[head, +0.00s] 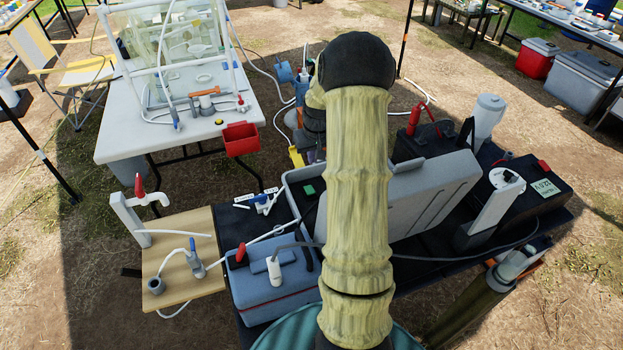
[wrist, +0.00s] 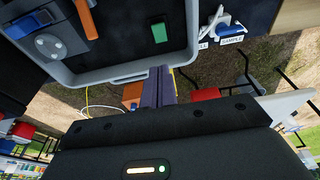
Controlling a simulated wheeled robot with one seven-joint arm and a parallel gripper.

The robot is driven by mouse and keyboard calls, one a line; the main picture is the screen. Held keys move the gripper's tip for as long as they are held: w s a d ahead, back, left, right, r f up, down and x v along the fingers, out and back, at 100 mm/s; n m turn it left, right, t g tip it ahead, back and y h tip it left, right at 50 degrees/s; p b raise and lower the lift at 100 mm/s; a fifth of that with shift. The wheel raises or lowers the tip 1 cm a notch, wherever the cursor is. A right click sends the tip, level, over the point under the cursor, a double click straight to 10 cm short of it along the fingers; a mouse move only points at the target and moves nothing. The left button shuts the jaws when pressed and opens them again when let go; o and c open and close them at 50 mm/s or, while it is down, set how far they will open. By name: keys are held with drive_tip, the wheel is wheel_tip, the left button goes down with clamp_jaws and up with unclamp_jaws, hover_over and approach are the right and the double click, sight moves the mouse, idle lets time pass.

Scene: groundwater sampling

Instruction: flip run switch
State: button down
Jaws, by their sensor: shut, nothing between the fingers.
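An open grey case (head: 297,176) with a black panel inside stands on the dark table. In the wrist view, its rim (wrist: 118,72) crosses the upper part of the picture. A green rocker-like piece (wrist: 158,33) sits on the panel; it also shows in the head view (head: 309,190). An orange lever (wrist: 85,17) and a blue piece beside a round grey fitting lie left of it. I cannot tell which is the run switch. My gripper (wrist: 160,82) is shut and empty, seen just by the case rim, apart from the green piece. In the head view, my arm hides part of the case.
A blue cooler (head: 275,285) with a hose stands in front of the case. A valve by a "SAMPLE" label (wrist: 232,40) lies beside the case. A white table (head: 120,150) with a red bin (head: 241,138) is at left. A dark battery box (head: 530,190) stands at right.

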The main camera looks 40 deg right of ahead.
drive_tip(key=p, duration=0.2)
hover_over(311, 190)
drive_tip(key=f, duration=0.9)
drive_tip(key=shift+s+a+f, duration=0.15)
drive_tip(key=shift+a, duration=0.05)
drive_tip(key=shift+s+a+f, duration=0.1)
drive_tip(key=shift+s+f, duration=0.05)
drive_tip(key=shift+f, duration=0.95)
drive_tip(key=shift+s+f, duration=0.15)
drive_tip(key=shift+f, duration=0.9)
